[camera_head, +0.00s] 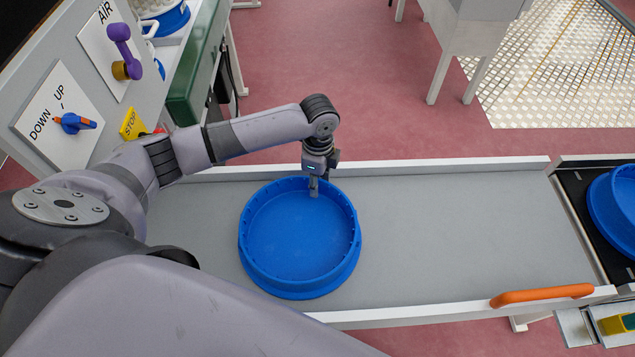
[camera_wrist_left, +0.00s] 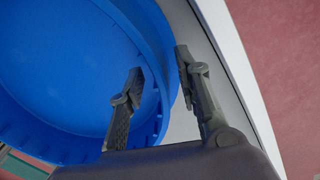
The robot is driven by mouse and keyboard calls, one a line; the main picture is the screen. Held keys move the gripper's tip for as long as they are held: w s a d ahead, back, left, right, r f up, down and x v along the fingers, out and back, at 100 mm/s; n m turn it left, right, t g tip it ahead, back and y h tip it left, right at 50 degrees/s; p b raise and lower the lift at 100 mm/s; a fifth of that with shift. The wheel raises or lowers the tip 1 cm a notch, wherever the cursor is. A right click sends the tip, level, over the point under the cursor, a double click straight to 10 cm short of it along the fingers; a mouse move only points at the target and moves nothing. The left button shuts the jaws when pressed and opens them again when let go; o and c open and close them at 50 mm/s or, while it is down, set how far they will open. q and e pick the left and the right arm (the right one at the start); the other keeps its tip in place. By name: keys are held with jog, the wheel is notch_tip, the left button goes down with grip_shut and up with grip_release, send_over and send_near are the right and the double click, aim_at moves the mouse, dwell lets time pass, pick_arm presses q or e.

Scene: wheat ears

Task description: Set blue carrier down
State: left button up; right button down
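The blue carrier (camera_head: 298,240) is a round, shallow, empty tray. It sits level on the grey bench top (camera_head: 450,235), left of its middle. My left gripper (camera_head: 314,187) points down at the carrier's far rim. In the left wrist view, the gripper (camera_wrist_left: 160,62) straddles the wall of the carrier (camera_wrist_left: 60,75). One finger is on the inside and the other outside, with a strip of grey bench top showing between the outer finger and the wall. The fingers look apart, not clamped on the wall. My right gripper is not in view.
A low white ledge (camera_head: 440,165) edges the bench. An orange handle (camera_head: 541,295) is at its front right. Another blue carrier (camera_head: 615,210) sits on a dark surface at right. A control panel (camera_head: 60,120) with knobs stands at left. The bench right of the carrier is clear.

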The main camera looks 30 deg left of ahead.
pick_arm(q)
notch_tip(320, 180, up, 11)
jog(key=shift+w, duration=0.15)
dwell(0.4)
